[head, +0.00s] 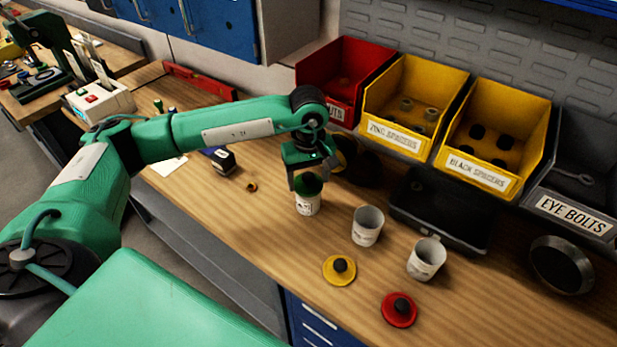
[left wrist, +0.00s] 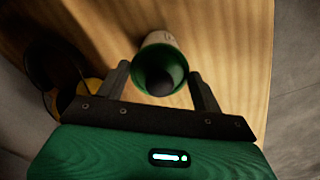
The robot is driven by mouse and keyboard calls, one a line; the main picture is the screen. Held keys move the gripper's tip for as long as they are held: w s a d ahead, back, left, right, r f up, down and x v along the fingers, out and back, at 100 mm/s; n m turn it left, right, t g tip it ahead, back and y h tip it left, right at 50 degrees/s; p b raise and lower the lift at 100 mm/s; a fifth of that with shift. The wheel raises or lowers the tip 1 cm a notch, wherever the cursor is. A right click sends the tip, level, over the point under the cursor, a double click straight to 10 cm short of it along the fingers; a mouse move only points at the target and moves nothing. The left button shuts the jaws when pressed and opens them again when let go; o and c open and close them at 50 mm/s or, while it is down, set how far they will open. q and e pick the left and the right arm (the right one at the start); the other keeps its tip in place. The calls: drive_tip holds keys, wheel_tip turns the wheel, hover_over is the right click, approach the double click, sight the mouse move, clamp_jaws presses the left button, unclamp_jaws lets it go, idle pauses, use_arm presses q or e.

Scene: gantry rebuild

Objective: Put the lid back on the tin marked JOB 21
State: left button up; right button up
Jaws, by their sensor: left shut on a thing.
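My left gripper (head: 307,178) is shut on a green lid (head: 309,186) with a dark knob. The lid also shows between the fingers in the left wrist view (left wrist: 178,65). It is at the mouth of a white tin (head: 307,205); whether it is fully seated I cannot tell. Two more white tins stand open to the right, a middle one (head: 367,228) and a right one (head: 426,262). The tin markings are too small to read. A yellow lid (head: 329,276) and a red lid (head: 389,316), each with a black knob, lie in front. My right gripper is not in view.
Red (head: 333,75), yellow (head: 405,85) and grey (head: 585,185) bins line the back. A black tray (head: 440,205) and a round dark dish (head: 562,265) lie before them. A small dark box (head: 222,161) sits left. The front bench edge is close to the tins.

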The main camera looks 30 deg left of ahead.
use_arm(q)
drive_tip(key=shift+f+b, duration=0.2)
drive_tip(key=shift+b, duration=0.8)
idle(1.2)
drive_tip(key=o, duration=1.2)
drive_tip(key=shift+r, duration=0.1)
drive_tip(key=shift+r+p, duration=1.05)
drive_tip(key=shift+r, duration=2.4)
clamp_jaws()
